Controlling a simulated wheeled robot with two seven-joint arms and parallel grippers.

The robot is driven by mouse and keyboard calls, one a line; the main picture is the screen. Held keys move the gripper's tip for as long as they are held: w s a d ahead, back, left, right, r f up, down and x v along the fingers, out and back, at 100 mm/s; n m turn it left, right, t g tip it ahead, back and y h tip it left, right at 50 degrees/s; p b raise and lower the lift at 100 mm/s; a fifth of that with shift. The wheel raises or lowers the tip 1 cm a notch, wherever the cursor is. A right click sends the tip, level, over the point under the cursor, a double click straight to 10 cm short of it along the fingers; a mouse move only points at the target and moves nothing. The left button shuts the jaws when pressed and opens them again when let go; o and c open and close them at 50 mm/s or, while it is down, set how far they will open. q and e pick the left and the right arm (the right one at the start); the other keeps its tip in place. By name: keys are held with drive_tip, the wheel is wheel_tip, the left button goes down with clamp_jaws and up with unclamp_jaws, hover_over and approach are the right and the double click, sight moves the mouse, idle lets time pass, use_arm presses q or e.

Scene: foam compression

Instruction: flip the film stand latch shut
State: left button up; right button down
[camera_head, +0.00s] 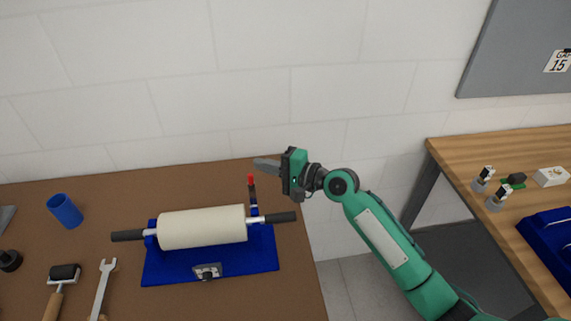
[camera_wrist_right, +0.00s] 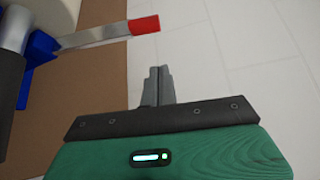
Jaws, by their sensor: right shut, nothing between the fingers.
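The film stand (camera_head: 210,265) is a blue base on the brown table, with a white film roll (camera_head: 203,227) lying across it on a bar with dark handles. Its latch (camera_head: 252,190) is a thin dark strip with a red tip, standing up at the right post. In the right wrist view the latch (camera_wrist_right: 95,35) is a grey strip with a red end, at upper left. My right gripper (camera_head: 264,164) is shut and empty, its tips just above and right of the red tip in the head view. In the wrist view its fingers (camera_wrist_right: 158,85) point past the latch with a visible gap.
A wooden table (camera_head: 490,150) with small parts stands at right, beyond a floor gap. A white wall is behind.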

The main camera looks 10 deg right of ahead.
sight(252, 192)
drive_tip(key=s, duration=0.1)
drive_tip(key=s+p, duration=0.1)
drive_tip(key=s+a+p, duration=0.1)
drive_tip(key=shift+s+r, duration=0.3)
drive_tip(key=shift+s, duration=0.1)
